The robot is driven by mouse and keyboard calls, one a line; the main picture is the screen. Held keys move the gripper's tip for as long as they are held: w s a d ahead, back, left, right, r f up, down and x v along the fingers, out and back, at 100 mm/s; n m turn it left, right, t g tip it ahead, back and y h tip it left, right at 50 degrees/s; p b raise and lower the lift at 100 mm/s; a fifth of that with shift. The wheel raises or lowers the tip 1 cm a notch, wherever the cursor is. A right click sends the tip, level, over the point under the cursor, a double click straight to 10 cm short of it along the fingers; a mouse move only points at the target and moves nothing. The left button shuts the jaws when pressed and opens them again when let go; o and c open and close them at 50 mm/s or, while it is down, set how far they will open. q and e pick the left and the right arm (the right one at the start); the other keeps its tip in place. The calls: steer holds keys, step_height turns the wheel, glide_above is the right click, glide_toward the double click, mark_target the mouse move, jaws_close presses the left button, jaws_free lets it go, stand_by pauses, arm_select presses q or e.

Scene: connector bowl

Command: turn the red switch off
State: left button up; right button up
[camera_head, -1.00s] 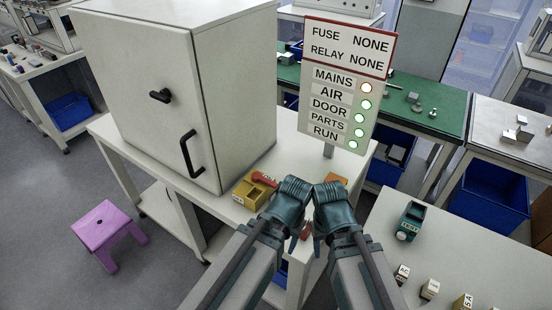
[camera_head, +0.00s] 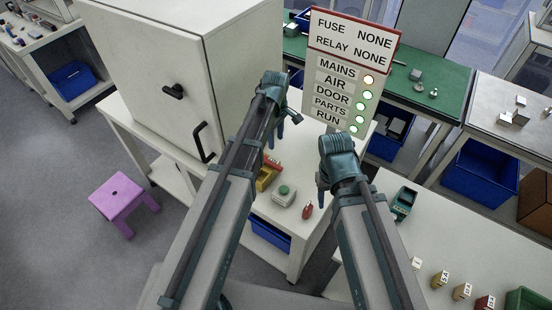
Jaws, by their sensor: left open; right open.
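A small red piece (camera_head: 307,211) lies on the white bench (camera_head: 322,229) near its front right edge; it may be the red switch, but its on or off position is too small to tell. Another red part (camera_head: 272,161) shows by a yellow box (camera_head: 264,180), partly hidden behind my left arm. A grey box with a green button (camera_head: 284,194) sits between them. My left gripper (camera_head: 286,122) is open and empty, above the back of the bench by the cabinet. My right gripper (camera_head: 322,188) is open and empty, above and right of the red piece.
A white cabinet (camera_head: 150,70) with black handles stands on the bench at left. A sign panel (camera_head: 350,65) with lit MAINS to RUN lamps stands behind. A side table (camera_head: 440,235) at right holds a green device (camera_head: 404,203) and several small blocks. A purple stool (camera_head: 122,195) stands on the floor.

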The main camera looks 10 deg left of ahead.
mark_target(276, 165)
arm_select(q)
steer(key=shift+f, duration=0.2)
step_height(276, 165, down, 14)
steer(key=b, duration=1.4)
steer(key=shift+r, duration=0.2)
jaws_close()
stand_by(0.5)
